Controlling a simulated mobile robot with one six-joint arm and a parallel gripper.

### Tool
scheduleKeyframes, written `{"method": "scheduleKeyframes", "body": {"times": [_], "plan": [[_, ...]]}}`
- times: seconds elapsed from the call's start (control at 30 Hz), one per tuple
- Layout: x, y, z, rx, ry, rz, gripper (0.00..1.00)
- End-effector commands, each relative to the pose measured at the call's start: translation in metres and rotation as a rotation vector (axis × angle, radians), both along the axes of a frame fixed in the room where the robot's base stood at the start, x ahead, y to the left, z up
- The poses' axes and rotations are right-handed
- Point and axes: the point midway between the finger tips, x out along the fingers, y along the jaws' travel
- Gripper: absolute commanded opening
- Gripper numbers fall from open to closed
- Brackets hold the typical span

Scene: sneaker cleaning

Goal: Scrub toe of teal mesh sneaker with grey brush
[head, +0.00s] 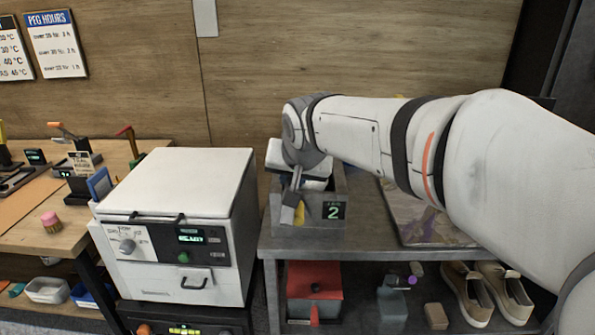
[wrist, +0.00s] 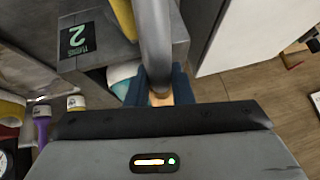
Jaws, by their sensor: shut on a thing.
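In the head view a grey piece (head: 289,200) shows below the fingers. No teal mesh sneaker can be clearly made out. A white and teal thing (wrist: 124,76) beside the fingers in the wrist view is too covered to name.
The grey bin (head: 281,216) stands on a grey bench (head: 380,243), left of a stained mat (head: 425,222). A white machine (head: 190,183) stands close on the left. A red box (head: 314,282) and tan shoes (head: 470,292) sit on the lower shelf.

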Motion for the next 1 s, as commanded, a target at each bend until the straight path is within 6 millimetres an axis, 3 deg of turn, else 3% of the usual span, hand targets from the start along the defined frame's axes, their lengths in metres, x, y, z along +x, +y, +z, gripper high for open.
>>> {"method": "scheduleKeyframes", "body": {"times": [0.27, 0.8, 1.0], "plan": [[0.0, 0.0, 0.005, 0.001, -0.003, 0.0, 0.0], [-0.012, 0.001, 0.056, 0.001, -0.006, 0.002, 0.0], [-0.015, 0.001, 0.061, 0.001, -0.004, 0.001, 0.0]]}}
